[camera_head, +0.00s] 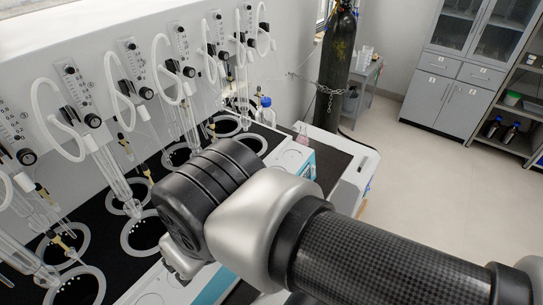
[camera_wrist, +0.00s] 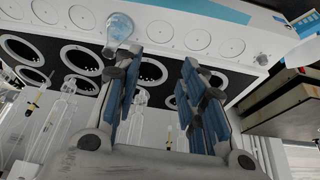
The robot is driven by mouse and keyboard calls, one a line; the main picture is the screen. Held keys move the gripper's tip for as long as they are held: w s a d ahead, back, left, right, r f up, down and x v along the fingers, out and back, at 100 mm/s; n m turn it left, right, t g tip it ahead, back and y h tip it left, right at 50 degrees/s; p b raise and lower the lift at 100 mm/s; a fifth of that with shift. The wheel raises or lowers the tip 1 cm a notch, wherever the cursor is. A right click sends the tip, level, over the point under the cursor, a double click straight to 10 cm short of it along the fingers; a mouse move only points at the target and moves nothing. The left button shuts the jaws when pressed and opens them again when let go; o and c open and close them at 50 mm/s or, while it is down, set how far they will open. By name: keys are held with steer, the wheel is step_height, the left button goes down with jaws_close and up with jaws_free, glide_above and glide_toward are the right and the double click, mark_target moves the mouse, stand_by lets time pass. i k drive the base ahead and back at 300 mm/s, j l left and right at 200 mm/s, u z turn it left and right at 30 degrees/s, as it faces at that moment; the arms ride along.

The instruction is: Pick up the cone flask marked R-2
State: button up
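A cone flask with pale blue contents (camera_wrist: 120,28) shows in the wrist view, on the white panel of the distiller, just beyond the left finger of my gripper. I cannot read any mark on it. My gripper (camera_wrist: 158,75) is open, its two blue-padded fingers spread wide with nothing between them. In the head view my arm hides the gripper and the front part of the distiller. A small flask with pinkish contents (camera_head: 302,136) stands at the far end of the distiller in the head view; its mark is also unreadable.
The multi distiller (camera_head: 112,258) has several ring-shaped heating positions with glass tubes and white hoses above. A bottle with a blue cap (camera_head: 265,103) stands at its far end. A dark gas cylinder (camera_head: 338,60) stands beyond. The floor (camera_head: 440,170) at right is clear.

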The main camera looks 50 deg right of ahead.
mark_target(302, 138)
steer(key=z, duration=1.95)
steer(key=i+l+u, duration=0.1)
steer(key=i+l, duration=0.35)
steer(key=i+l+u, duration=0.1)
steer(key=i+l, duration=0.3)
steer(key=i+l+u, duration=0.1)
steer(key=i+l, duration=0.3)
steer(key=l, duration=0.2)
steer(key=i+l, duration=0.4)
steer(key=l, duration=0.15)
steer(key=u, duration=0.05)
